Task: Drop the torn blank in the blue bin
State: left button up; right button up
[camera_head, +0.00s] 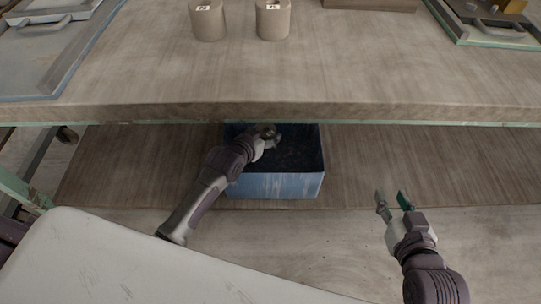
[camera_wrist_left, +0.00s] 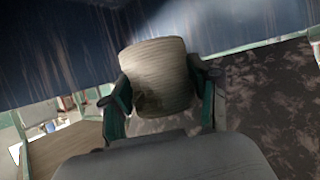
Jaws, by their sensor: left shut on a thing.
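The blue bin (camera_head: 275,186) stands on the lower shelf under the table's front edge. Its inside looks dark, and its blue wall also shows in the left wrist view (camera_wrist_left: 60,62). My left gripper (camera_head: 272,137) reaches over the bin's opening at its left part. In the left wrist view, my left gripper (camera_wrist_left: 160,105) is shut on a ribbed, grey-brown clay piece (camera_wrist_left: 155,75), the torn blank, with a finger on each side. In the head view the blank is small and mostly hidden by the gripper. My right gripper (camera_head: 394,200) is open and empty, right of the bin.
The wooden tabletop (camera_head: 330,70) overhangs the bin's back. Two labelled clay cylinders (camera_head: 208,20) (camera_head: 273,19) stand on it. Trays lie at the upper left (camera_head: 70,50) and upper right (camera_head: 490,28). The lower shelf (camera_head: 430,160) is clear right of the bin.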

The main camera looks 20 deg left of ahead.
pick_arm(q)
jog(key=o, duration=1.4)
jog(key=shift+o, duration=0.2)
notch_tip(320, 180, up, 10)
jog(key=shift+r, duration=0.1)
